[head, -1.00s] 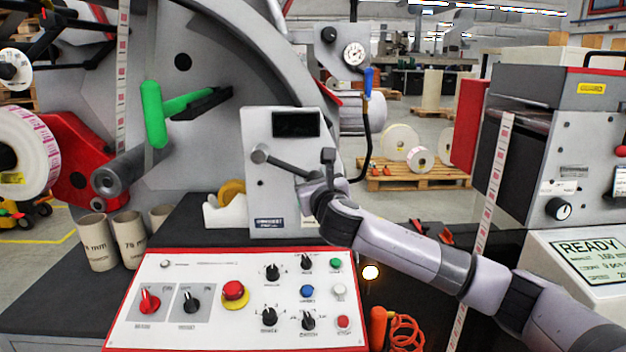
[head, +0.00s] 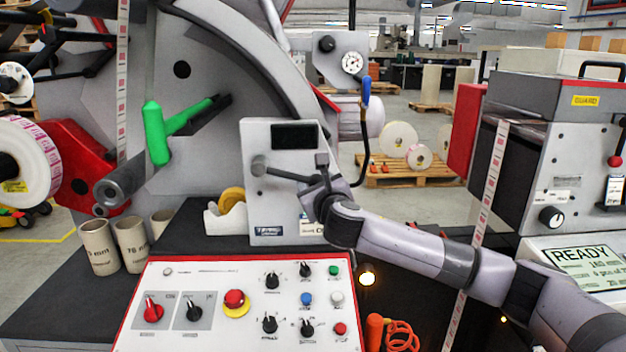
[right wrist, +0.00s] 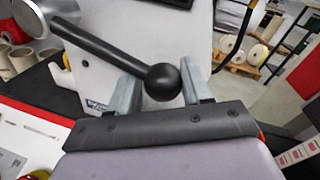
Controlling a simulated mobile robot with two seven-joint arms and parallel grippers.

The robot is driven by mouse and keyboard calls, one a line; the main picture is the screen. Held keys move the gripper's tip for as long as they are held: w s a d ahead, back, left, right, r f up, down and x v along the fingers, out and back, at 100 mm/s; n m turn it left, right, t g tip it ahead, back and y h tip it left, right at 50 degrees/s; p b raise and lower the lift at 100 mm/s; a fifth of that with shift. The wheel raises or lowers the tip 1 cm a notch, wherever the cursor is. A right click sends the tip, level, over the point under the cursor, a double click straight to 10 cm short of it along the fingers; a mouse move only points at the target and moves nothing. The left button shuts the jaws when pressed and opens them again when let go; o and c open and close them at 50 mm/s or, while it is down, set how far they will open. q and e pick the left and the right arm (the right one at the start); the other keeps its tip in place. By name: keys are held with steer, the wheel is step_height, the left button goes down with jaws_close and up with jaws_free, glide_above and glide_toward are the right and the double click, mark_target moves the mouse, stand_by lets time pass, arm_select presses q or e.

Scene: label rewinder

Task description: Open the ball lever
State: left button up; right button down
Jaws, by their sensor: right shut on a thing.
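The ball lever (head: 290,174) is a dark rod on the front of a light grey box (head: 268,215). Its round hub is at the left and the rod slopes slightly down to the right. In the right wrist view the rod (right wrist: 98,46) ends in a black ball (right wrist: 163,83). My right gripper (head: 318,178) is shut on this ball, with one finger on either side of it (right wrist: 160,92). In the head view the gripper hides the ball. My left gripper is not in view.
A red-edged control panel (head: 190,335) with knobs and buttons lies in front of the box. A green handle (head: 157,132) sticks out at upper left. Cardboard cores (head: 97,246) stand at left. A blue-handled lever (head: 366,92) hangs right of the box. A machine (head: 575,165) stands at right.

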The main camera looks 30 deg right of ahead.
steer(key=r, duration=0.1)
steer(key=r+n, duration=0.1)
steer(key=r, duration=0.1)
steer(key=r+n+p, duration=0.1)
steer(key=shift+s+d+r, duration=0.1)
steer(key=shift+d+r, duration=0.05)
steer(key=shift+d, duration=0.15)
steer(key=r+n+g, duration=0.1)
steer(key=r+n, duration=0.2)
steer(key=shift+a+r+h, duration=0.2)
steer(key=shift+h, duration=0.1)
steer(key=shift+w+a+r+n, duration=0.15)
steer(key=shift+a+r+n, duration=0.05)
steer(key=shift+r+n, duration=0.35)
steer(key=shift+w+a+r+n, duration=0.1)
steer(key=shift+a+r+n, duration=0.05)
steer(key=shift+r+n, duration=0.35)
steer(key=shift+w+a+r+n+g, duration=0.1)
steer(key=shift+a+r+n+g, duration=0.15)
steer(key=shift+r+n+g, duration=0.15)
steer(key=c, duration=0.6)
jaws_free()
steer(key=shift+o, duration=0.4)
steer(key=shift+w+a+f, duration=0.1)
steer(key=shift+f, duration=0.05)
steer(key=shift+f, duration=0.1)
